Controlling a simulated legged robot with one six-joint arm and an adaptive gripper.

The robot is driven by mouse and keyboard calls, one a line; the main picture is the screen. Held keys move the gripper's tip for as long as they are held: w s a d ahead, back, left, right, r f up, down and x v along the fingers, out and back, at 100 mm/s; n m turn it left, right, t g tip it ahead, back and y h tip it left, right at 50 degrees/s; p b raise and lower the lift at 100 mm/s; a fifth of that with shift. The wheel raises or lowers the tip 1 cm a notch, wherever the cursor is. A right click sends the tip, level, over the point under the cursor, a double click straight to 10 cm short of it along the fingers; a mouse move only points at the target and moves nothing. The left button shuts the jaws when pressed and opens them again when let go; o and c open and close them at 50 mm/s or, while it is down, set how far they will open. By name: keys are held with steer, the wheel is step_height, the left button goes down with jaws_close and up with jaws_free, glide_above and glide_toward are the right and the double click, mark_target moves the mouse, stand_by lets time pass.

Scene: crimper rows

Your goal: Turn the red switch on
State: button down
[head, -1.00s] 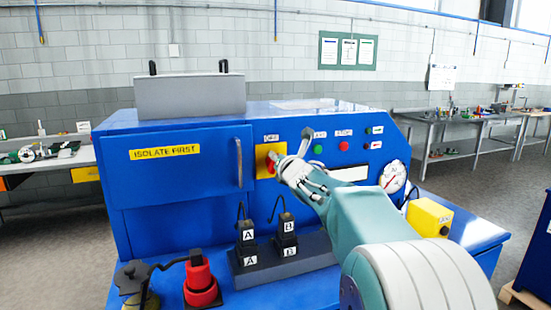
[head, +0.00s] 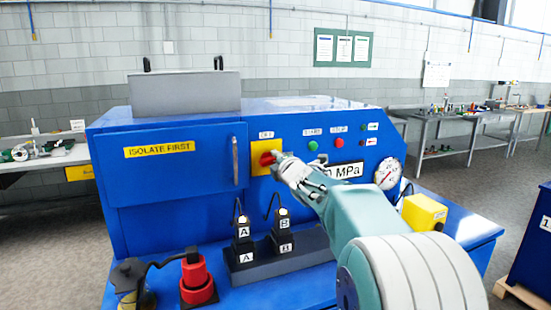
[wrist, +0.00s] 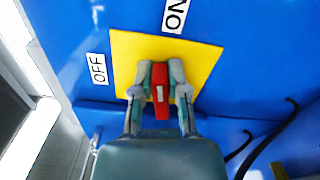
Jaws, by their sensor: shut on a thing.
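The red switch (head: 266,158) is a rotary handle on a yellow plate (head: 256,166) on the front of the blue machine. In the wrist view the red handle (wrist: 160,88) stands upright in the picture, with a white mark on it. The ON label (wrist: 175,15) is above the handle and the OFF label (wrist: 97,68) is to its left; the handle points roughly toward ON. My gripper (wrist: 160,92) is shut on the handle, one finger on each side. In the head view my gripper (head: 280,160) partly covers the switch.
A display (head: 345,171) reading MPa and a gauge (head: 388,173) are right of the switch. A yellow box (head: 424,213) stands right of my arm.

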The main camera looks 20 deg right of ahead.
steer(key=shift+d+f+m, duration=0.1)
steer(key=shift+f+m, duration=0.25)
steer(key=shift+m, duration=0.85)
steer(key=shift+f, duration=0.15)
steer(key=c, duration=0.6)
jaws_free()
steer(key=shift+c, duration=0.2)
steer(key=shift+s+r, duration=0.15)
steer(key=shift+r, duration=0.05)
steer(key=s, duration=1.1)
steer(key=shift+s+f, duration=0.15)
steer(key=shift+s, duration=0.15)
steer(key=shift+m, duration=0.3)
